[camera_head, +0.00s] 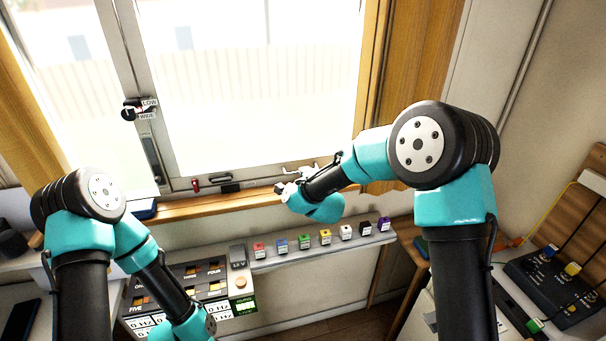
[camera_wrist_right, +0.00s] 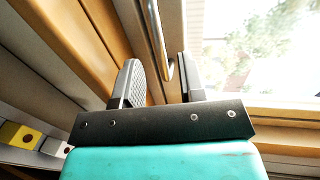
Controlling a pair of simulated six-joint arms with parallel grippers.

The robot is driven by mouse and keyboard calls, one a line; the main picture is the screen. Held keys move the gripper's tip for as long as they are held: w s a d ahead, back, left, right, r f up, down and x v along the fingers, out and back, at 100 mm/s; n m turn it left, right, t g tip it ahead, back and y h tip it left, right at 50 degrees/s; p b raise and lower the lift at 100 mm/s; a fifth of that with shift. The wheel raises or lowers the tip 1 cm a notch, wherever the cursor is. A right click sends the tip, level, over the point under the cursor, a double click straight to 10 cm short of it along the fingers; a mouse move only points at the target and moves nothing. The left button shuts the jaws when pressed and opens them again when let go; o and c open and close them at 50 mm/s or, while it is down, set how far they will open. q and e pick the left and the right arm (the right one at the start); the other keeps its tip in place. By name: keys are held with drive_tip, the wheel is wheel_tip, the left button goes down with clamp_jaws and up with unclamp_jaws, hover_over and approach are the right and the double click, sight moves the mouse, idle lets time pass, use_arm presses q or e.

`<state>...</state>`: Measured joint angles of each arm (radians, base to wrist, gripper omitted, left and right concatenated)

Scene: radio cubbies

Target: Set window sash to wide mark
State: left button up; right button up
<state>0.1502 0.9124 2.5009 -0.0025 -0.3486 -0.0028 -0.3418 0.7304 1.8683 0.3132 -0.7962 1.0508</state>
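The window sash (camera_head: 172,160) is a grey-framed pane beside a grey upright. On that upright, a black fitting (camera_head: 130,110) has white labels reading LOW (camera_head: 150,102) and WIDE (camera_head: 147,116). In the right wrist view, my right gripper (camera_wrist_right: 160,82) is open, its two dark fingers apart. The curved end of a metal handle (camera_wrist_right: 165,50) lies between them, nearer the right finger; whether it touches is unclear. My left gripper is outside the views.
A shelf (camera_head: 290,257) below the sill bears a row of small coloured blocks. A panel with numbered displays (camera_head: 190,290) stands beside my left arm. Wooden trim (camera_head: 408,60) borders the window's right side. A dark cabled box (camera_head: 550,285) sits at far right.

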drive_tip(key=shift+x, duration=1.8)
drive_tip(key=shift+c, duration=0.3)
clamp_jaws()
